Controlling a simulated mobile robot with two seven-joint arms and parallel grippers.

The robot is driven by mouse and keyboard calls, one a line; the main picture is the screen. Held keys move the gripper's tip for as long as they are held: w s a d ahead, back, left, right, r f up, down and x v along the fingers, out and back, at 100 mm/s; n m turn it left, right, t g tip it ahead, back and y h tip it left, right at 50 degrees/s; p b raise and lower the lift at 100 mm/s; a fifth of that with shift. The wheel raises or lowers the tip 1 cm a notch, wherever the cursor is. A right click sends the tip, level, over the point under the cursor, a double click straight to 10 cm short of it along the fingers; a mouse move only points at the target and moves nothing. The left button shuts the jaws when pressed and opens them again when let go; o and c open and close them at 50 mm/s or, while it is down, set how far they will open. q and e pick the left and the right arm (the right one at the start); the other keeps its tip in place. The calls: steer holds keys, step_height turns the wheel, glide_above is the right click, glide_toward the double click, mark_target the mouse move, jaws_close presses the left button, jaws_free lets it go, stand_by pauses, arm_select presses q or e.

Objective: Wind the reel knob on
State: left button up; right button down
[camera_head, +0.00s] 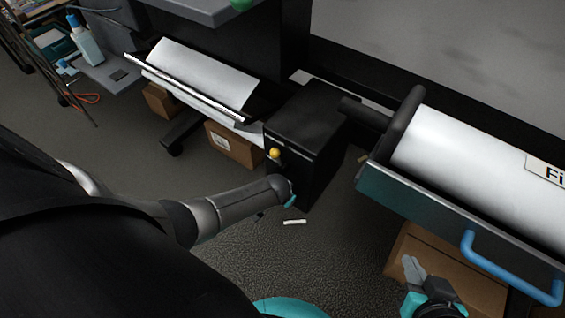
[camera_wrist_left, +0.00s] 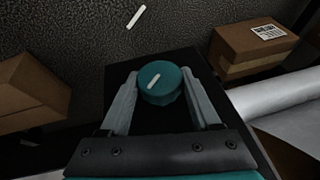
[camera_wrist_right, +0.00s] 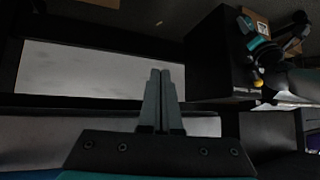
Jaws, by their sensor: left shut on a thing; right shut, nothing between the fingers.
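The reel knob (camera_wrist_left: 160,77) is round and teal with a white mark on its top, on the dark end of the black box (camera_head: 310,130). In the left wrist view my left gripper (camera_wrist_left: 158,88) has its fingers closed on both sides of the knob. In the head view my left forearm reaches to the box's front, and my left fingers are hidden there. My right gripper (camera_head: 411,266) is shut and empty below the drawer with the blue handle. Its closed fingers also show in the right wrist view (camera_wrist_right: 160,76).
A yellow ball knob (camera_head: 274,153) sticks out of the box close to my left wrist. A large white roll (camera_head: 470,165) lies in a drawer with a blue handle (camera_head: 500,268) at the right. Cardboard boxes (camera_head: 233,147) stand on the floor. Open floor lies in front.

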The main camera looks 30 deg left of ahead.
arm_select(q)
steer(key=c, duration=0.7)
steer(key=shift+d+y, duration=0.2)
steer(key=shift+y, duration=0.2)
steer(key=shift+f+y, duration=0.1)
steer(key=shift+y, duration=0.6)
steer(key=shift+m+t+y+b, duration=0.3)
steer(key=shift+y+b, duration=0.2)
steer(key=shift+b, duration=0.1)
steer(key=shift+f+y+b, duration=0.1)
steer(key=shift+y+b, duration=0.4)
steer(key=shift+b, duration=0.05)
steer(key=shift+y+b, duration=0.3)
steer(key=shift+m+y+b, duration=0.3)
steer(key=shift+y+b, duration=0.05)
steer(key=shift+y, duration=0.05)
arm_select(e)
steer(key=a+r+t+y, duration=0.2)
steer(key=a+t+y, duration=0.1)
steer(key=a+t, duration=0.2)
steer(key=shift+w+a+r+m+t, duration=0.3)
steer(key=shift+r+t, duration=0.1)
steer(key=shift+t, duration=0.2)
